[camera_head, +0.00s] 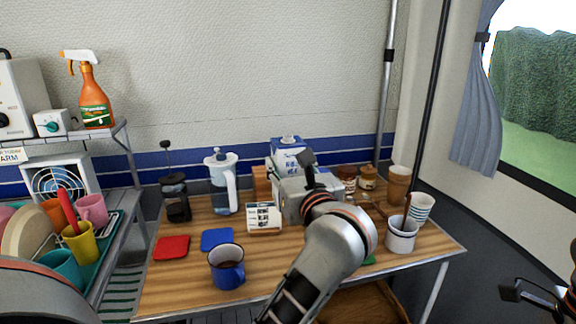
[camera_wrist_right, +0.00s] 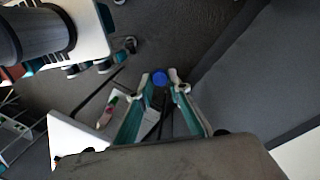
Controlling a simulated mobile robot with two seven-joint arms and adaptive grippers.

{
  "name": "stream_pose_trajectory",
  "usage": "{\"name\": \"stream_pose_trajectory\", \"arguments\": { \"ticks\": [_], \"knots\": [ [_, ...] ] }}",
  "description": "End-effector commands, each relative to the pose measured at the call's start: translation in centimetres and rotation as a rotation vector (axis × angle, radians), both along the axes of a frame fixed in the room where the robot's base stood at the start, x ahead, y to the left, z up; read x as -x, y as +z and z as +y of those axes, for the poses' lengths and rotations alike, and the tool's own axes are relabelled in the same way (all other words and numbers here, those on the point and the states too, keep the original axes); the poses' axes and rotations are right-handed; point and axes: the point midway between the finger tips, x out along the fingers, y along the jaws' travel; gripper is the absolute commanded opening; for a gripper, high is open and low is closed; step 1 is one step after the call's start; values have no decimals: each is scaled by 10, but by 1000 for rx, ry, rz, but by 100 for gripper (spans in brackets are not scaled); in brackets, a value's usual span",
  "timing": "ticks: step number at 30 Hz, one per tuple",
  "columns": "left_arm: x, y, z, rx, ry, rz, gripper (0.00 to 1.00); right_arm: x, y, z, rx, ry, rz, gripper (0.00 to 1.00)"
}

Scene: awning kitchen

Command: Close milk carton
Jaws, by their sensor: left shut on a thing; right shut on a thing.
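The milk carton (camera_head: 287,150), white and blue, stands upright on the wooden table. A pale spout shows on its top with no blue cap on it. My left gripper (camera_head: 300,180) is in front of the carton and closed on it; its body hides the carton's lower part and the fingertips. In the right wrist view, my right gripper (camera_wrist_right: 160,82) is shut on a small round blue cap (camera_wrist_right: 159,77), held at the fingertips above the floor. In the head view, part of the right gripper (camera_head: 535,292) shows at the lower right, away from the table.
A blue mug (camera_head: 226,268), blue coaster (camera_head: 217,239) and red coaster (camera_head: 172,248) lie at the front left. A filter jug (camera_head: 221,185) and French press (camera_head: 175,197) stand behind. Cups (camera_head: 401,236) crowd the table's right end. A dish rack is at far left.

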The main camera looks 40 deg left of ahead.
Motion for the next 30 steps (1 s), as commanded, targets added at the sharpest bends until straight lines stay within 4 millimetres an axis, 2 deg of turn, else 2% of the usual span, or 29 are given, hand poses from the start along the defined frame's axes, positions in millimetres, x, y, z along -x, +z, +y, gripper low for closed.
{"name": "stream_pose_trajectory", "arguments": {
  "ticks": [1,2,5,6,19,23,30],
  "knots": [
    [0,1,0,0,0,-1,19,0,0,0,0,0,0,12],
    [0,1,0,0,0,-1,35,0,0,0,0,0,0,12],
    [0,1,0,0,0,-1,9,0,0,0,0,0,0,12],
    [0,1,0,0,0,-1,5,0,0,0,0,0,0,12],
    [1,-4,0,-1,-19,1,4,0,5,-4,1,53,-2,12],
    [3,-16,0,-1,-69,1,4,0,12,-13,1,178,-6,12],
    [10,-51,-12,0,-232,1,4,2,24,-36,3,499,-5,12]
  ]
}}
